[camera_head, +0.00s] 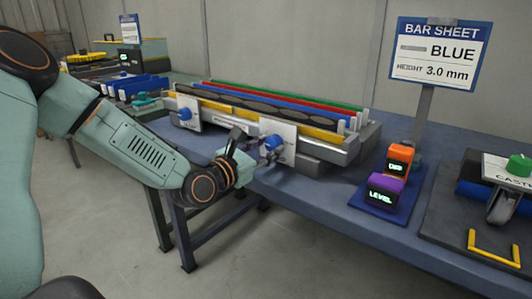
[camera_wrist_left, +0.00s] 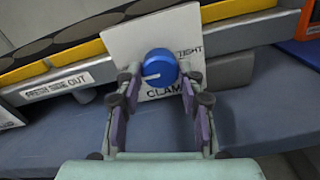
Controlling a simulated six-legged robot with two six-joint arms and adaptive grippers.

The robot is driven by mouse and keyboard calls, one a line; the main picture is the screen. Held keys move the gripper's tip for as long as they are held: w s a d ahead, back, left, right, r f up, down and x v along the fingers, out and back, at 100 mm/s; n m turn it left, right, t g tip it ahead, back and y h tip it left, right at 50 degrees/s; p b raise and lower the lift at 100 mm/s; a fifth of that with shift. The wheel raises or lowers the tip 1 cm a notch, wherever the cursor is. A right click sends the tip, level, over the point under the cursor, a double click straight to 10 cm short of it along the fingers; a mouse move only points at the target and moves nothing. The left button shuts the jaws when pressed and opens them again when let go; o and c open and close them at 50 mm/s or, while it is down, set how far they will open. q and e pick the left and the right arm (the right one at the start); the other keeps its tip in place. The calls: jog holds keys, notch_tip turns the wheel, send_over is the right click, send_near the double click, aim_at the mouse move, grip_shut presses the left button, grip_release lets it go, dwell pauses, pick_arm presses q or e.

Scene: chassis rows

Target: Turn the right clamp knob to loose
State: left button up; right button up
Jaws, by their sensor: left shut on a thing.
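The right clamp knob (camera_head: 273,142) is a round blue knob on a white plate at the front of the fixture. In the left wrist view the same blue knob (camera_wrist_left: 161,67) has a white line pointing left. The word TIGHT shows at the upper right of the plate (camera_wrist_left: 128,45), and part of CLAMP below the knob. My left gripper (camera_head: 258,150) reaches the knob from the front left. In the wrist view its fingers (camera_wrist_left: 158,76) are on either side of the knob, shut on it. Any loose mark is hidden. My right gripper is not in view.
A second blue knob (camera_head: 184,114) is on the fixture's left plate. Red, green, blue and yellow bars lie along the fixture (camera_head: 340,151). To the right are orange (camera_head: 399,155) and purple (camera_head: 385,187) display blocks and a BAR SHEET sign (camera_head: 440,55) reading BLUE, 3.0 mm.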

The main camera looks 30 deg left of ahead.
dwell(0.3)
pick_arm(q)
jog(key=o, duration=1.2)
jog(key=shift+c, duration=0.2)
notch_tip(320, 180, up, 10)
dwell(0.6)
